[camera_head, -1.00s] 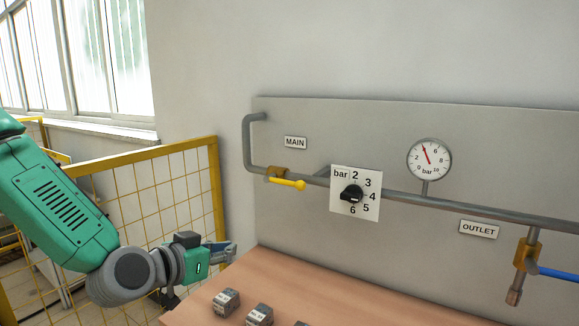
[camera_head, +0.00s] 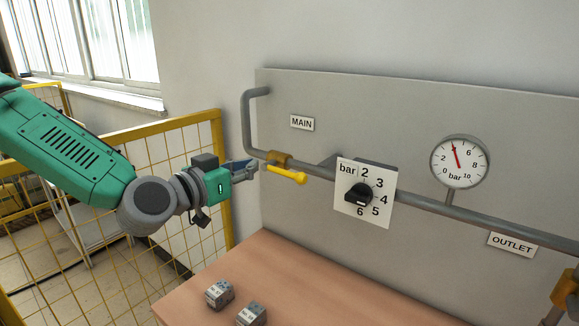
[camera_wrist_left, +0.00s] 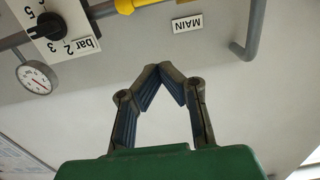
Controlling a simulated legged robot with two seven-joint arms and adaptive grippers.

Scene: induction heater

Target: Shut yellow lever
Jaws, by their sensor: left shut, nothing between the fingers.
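The yellow lever (camera_head: 287,174) sits on the grey pipe under the MAIN label, on a brass valve body (camera_head: 277,160). It lies along the pipe, pointing right and slightly down. Its yellow tip also shows at the top edge of the left wrist view (camera_wrist_left: 126,5). My left gripper (camera_head: 254,167) is just left of the valve in the head view. In the left wrist view the fingertips (camera_wrist_left: 160,70) meet, with nothing between them, and the lever appears apart from them. My right gripper is not in view.
A black pressure knob (camera_head: 358,195) on a white plate is right of the lever. A gauge (camera_head: 460,162) stands above the pipe. Small grey blocks (camera_head: 219,293) lie on the wooden table (camera_head: 290,275). A yellow mesh fence (camera_head: 160,130) is behind my left arm.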

